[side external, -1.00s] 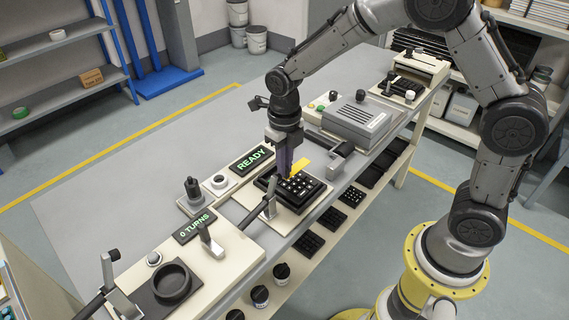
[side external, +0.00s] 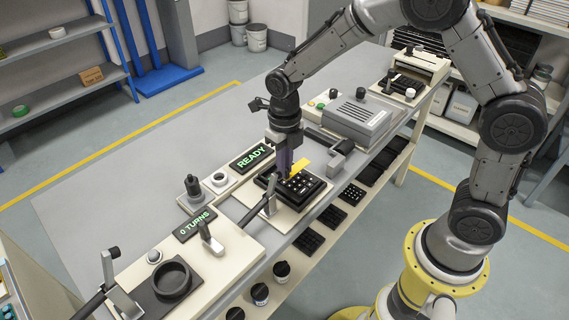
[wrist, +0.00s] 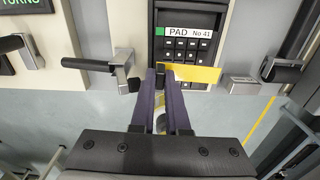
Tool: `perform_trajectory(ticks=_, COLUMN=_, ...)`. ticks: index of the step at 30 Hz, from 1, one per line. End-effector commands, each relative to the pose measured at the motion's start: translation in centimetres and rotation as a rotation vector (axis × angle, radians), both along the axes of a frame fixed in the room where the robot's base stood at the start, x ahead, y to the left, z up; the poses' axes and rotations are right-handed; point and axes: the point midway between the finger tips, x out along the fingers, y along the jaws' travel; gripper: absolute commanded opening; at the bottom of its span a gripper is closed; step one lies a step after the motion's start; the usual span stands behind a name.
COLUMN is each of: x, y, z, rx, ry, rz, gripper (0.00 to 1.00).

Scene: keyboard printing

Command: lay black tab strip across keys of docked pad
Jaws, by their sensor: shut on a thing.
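The docked pad (side external: 296,187) is a black key block with a "PAD No 41" label; it also shows in the wrist view (wrist: 177,43). My gripper (side external: 285,172) points down at the pad. In the wrist view my gripper (wrist: 159,73) has its purple fingers close together, shut on a yellow strip (wrist: 196,73). The strip (side external: 298,168) sticks out to the right of the fingers and overlaps the lower keys in the wrist view. I cannot tell whether it touches the keys. No black tab is clearly visible on it; the gripped end is hidden.
A lever clamp (wrist: 120,68) stands left of the pad and another black-handled clamp (wrist: 281,69) stands right. A green "READY" display (side external: 252,157) is behind the dock. A grey box machine (side external: 361,119) stands farther along the bench. Dark pads sit on the lower shelf.

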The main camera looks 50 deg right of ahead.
Motion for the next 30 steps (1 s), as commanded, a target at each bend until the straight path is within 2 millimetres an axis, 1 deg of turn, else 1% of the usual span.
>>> perform_trajectory(ticks=22, x=0.00, y=0.00, z=-0.85, rx=0.000, ry=0.000, rz=0.000, gripper=0.00)
perform_trajectory(ticks=23, x=0.00, y=0.00, z=-0.86, rx=0.000, ry=0.000, rz=0.000, gripper=0.15)
perform_trajectory(ticks=27, x=0.00, y=0.02, z=-0.85, rx=0.000, ry=0.000, rz=0.000, gripper=0.40)
perform_trajectory(ticks=28, x=-0.01, y=0.03, z=-0.86, rx=0.001, ry=0.000, rz=0.000, gripper=0.45)
perform_trajectory(ticks=29, x=-0.01, y=0.05, z=-0.86, rx=0.001, ry=0.000, rz=0.000, gripper=0.48)
perform_trajectory(ticks=30, x=-0.02, y=0.07, z=-0.88, rx=0.001, ry=0.001, rz=0.000, gripper=0.48)
